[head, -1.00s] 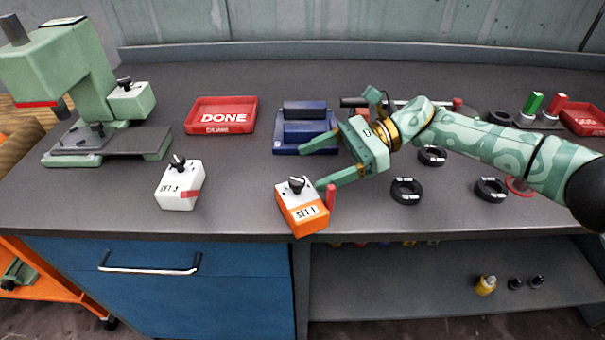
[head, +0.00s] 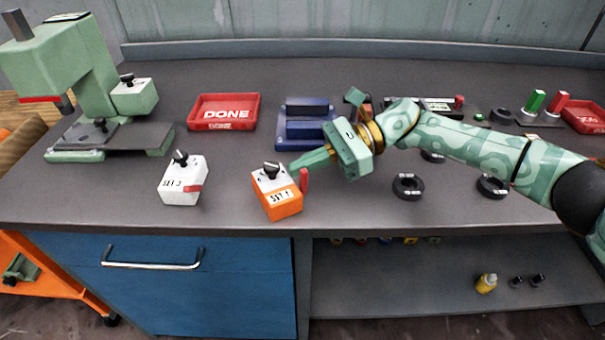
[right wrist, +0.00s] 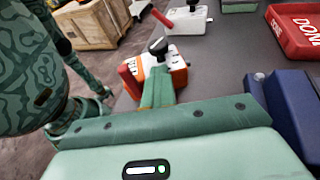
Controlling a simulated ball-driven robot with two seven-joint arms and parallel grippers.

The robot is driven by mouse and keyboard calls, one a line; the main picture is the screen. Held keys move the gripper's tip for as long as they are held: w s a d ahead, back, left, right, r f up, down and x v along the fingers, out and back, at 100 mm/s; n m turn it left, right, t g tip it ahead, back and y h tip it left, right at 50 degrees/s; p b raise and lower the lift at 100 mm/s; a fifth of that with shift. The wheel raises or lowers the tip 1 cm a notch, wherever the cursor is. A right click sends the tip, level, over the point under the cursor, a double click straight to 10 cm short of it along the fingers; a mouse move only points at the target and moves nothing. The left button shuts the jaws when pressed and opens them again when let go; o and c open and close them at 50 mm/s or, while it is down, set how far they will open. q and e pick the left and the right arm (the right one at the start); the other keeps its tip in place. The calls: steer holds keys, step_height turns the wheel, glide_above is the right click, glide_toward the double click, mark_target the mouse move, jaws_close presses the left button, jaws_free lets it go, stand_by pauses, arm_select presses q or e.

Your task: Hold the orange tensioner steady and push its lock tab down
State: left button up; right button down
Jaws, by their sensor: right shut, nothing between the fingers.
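The orange tensioner (head: 277,204) has a white top marked SET 1 and a black knob, and stands at the bench's front edge. Its red lock tab (head: 304,180) stands upright at its right side. My right gripper (head: 295,164) is shut and empty. Its fingertips are at the tensioner's upper right, close to the knob and tab; I cannot tell if they touch. The right wrist view shows the closed fingers (right wrist: 158,88) in front of the tensioner (right wrist: 179,78), partly hiding it. My left gripper is not in view.
A white SET 3 unit (head: 183,184) stands to the left, with a red DONE tray (head: 224,126) behind. A blue fixture (head: 306,134) is behind the tensioner. Black rings (head: 408,186) lie right. A green press (head: 90,75) stands far left. Bench between the two units is clear.

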mark_target(310, 183)
steer(key=c, duration=1.9)
jaws_free()
steer(key=f, duration=0.2)
steer(key=d+f, duration=0.1)
steer(key=shift+w+f, duration=0.2)
steer(key=shift+f, duration=0.15)
steer(key=o, duration=1.1)
steer(key=shift+w+f, duration=0.2)
steer(key=shift+w, duration=0.15)
steer(key=shift+c, duration=0.2)
steer(key=shift+o, duration=1.2)
steer(key=shift+s+a+r, duration=0.1)
steer(key=shift+s+r, duration=0.05)
